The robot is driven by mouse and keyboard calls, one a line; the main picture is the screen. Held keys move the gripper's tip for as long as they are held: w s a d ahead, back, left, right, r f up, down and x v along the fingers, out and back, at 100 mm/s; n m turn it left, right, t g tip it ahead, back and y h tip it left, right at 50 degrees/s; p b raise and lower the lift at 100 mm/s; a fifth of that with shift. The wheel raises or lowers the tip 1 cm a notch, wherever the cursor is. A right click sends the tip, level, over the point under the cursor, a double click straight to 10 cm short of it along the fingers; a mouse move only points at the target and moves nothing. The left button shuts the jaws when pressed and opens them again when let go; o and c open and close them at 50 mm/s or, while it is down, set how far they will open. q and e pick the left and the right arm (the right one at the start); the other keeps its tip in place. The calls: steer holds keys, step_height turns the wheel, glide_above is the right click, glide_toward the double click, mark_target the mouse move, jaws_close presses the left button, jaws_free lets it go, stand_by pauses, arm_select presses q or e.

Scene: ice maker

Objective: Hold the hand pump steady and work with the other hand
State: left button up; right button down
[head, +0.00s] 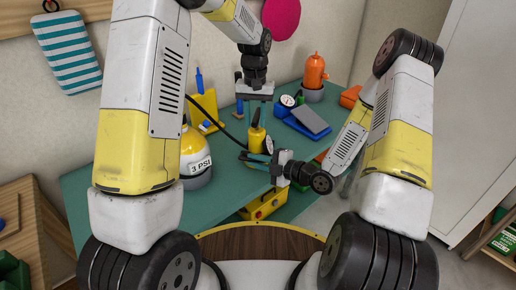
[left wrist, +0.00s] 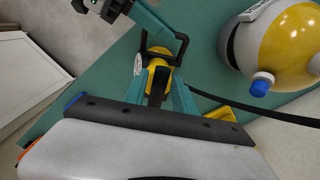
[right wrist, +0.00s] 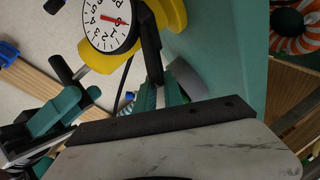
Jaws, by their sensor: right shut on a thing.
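The hand pump (head: 256,138) is yellow with a black top and stands on the teal table. Its round white gauge (right wrist: 108,22) faces the right wrist camera. My right gripper (head: 256,160) is shut on the pump low on its body; its teal fingers show close together in the right wrist view (right wrist: 160,95). My left gripper (head: 257,103) is above the pump, pointing down. In the left wrist view its teal fingers are apart (left wrist: 162,95), with the pump (left wrist: 158,68) seen below between them. Contact with the handle cannot be told.
A yellow and white tank labelled 3 PSI (head: 194,155) stands left of the pump, with a black hose (head: 205,112) near it. A blue tray (head: 300,125) and an orange bottle (head: 315,70) are behind to the right.

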arm_select(q)
jaws_close()
steer(key=shift+r, duration=2.95)
steer(key=shift+f, duration=2.55)
steer(key=shift+c, duration=0.6)
jaws_free()
steer(key=shift+f, duration=0.3)
steer(key=o, duration=0.5)
steer(key=shift+r, duration=0.1)
steer(key=shift+c, duration=0.2)
